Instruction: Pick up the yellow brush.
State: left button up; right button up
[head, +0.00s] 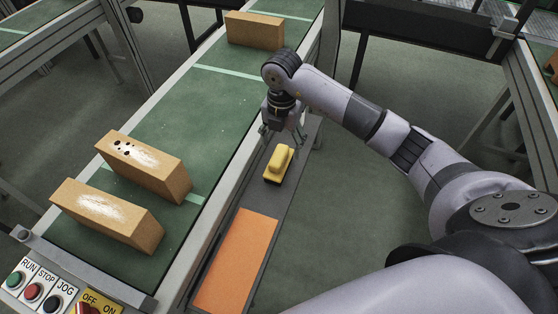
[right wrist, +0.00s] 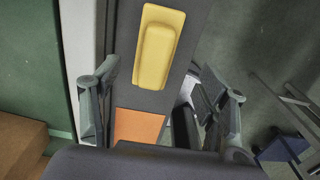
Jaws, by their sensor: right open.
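The yellow brush (head: 278,163) lies on a dark grey side shelf (head: 291,193) along the conveyor in the head view. In the right wrist view the yellow brush (right wrist: 158,47) shows from above with its raised grip lengthwise along the shelf. My right gripper (head: 283,137) is open and empty, above the shelf and just beyond the brush, apart from it. In the right wrist view the open fingers of my right gripper (right wrist: 160,105) stand to either side of the shelf. My left gripper is not in view.
An orange pad (head: 238,262) lies on the shelf nearer than the brush. The green conveyor (head: 190,110) runs to the left, carrying several tan bricks, two near (head: 108,213) (head: 145,165) and one far (head: 255,31). A button panel (head: 45,287) is at the lower left. Floor is open to the right.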

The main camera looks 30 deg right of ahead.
aim_at(280, 154)
notch_tip(280, 154, down, 3)
jog(key=shift+f, duration=0.15)
jog(key=shift+a+f+p, duration=0.2)
jog(key=shift+f+p, duration=0.3)
jog(key=shift+f, duration=0.05)
notch_tip(280, 154, down, 4)
jog(key=shift+a+f+p, duration=0.15)
jog(key=shift+f+p, duration=0.05)
jog(key=shift+p, duration=0.3)
jog(key=shift+c, duration=0.2)
jog(key=shift+w, duration=0.1)
jog(key=c, duration=1.3)
